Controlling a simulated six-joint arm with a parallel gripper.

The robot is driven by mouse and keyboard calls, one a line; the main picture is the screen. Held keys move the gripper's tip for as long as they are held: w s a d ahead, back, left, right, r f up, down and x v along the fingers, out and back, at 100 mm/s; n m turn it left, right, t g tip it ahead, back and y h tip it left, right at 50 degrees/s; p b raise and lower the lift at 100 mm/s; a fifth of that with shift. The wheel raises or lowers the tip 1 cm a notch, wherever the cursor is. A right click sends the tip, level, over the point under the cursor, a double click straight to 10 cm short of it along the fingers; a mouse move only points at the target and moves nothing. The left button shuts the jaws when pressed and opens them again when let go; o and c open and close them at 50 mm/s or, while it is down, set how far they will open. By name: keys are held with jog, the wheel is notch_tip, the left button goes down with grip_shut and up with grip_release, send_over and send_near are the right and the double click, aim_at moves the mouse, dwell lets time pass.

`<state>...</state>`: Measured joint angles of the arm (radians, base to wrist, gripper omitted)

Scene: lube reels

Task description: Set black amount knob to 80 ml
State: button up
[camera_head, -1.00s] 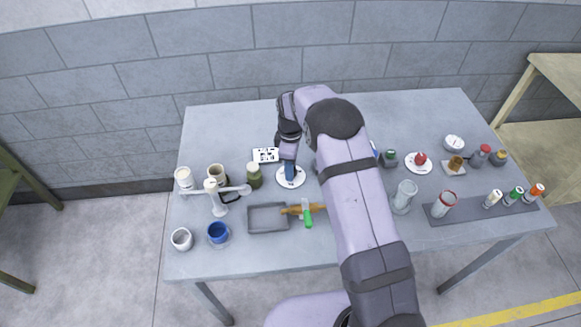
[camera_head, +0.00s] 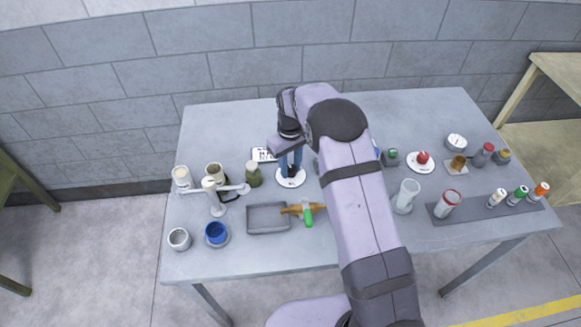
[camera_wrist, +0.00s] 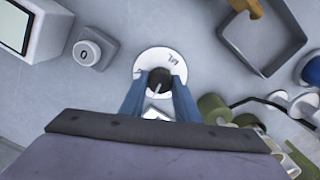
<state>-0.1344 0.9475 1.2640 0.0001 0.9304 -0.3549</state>
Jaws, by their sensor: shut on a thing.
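A round white dial plate (camera_head: 291,183) lies on the table left of my arm. In the wrist view the same plate surrounds a black knob (camera_wrist: 159,76) with a pale pointer line. Dark marks show on the plate's far side, too small to read. My gripper (camera_head: 290,168) points down over the plate. Its two blue fingers are shut on the black knob from both sides, as the wrist view (camera_wrist: 158,84) shows. The fingers and wrist hide part of the plate, and I cannot tell the knob's setting.
A white card with black marks (camera_head: 263,155) lies behind left. A green jar (camera_head: 253,174) stands close left, and a grey tray (camera_head: 268,229) lies in front. Cups and a stand fill the left side.

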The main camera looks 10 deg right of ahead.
aim_at(291, 167)
jog(key=m, duration=0.6)
jog(key=shift+r+b, duration=0.1)
jog(key=shift+b, duration=0.2)
jog(key=shift+m, duration=0.3)
jog(key=o, duration=1.1)
jog(key=shift+c, duration=0.2)
jog(key=shift+r+b, duration=1.05)
jog(key=shift+r, duration=2.6)
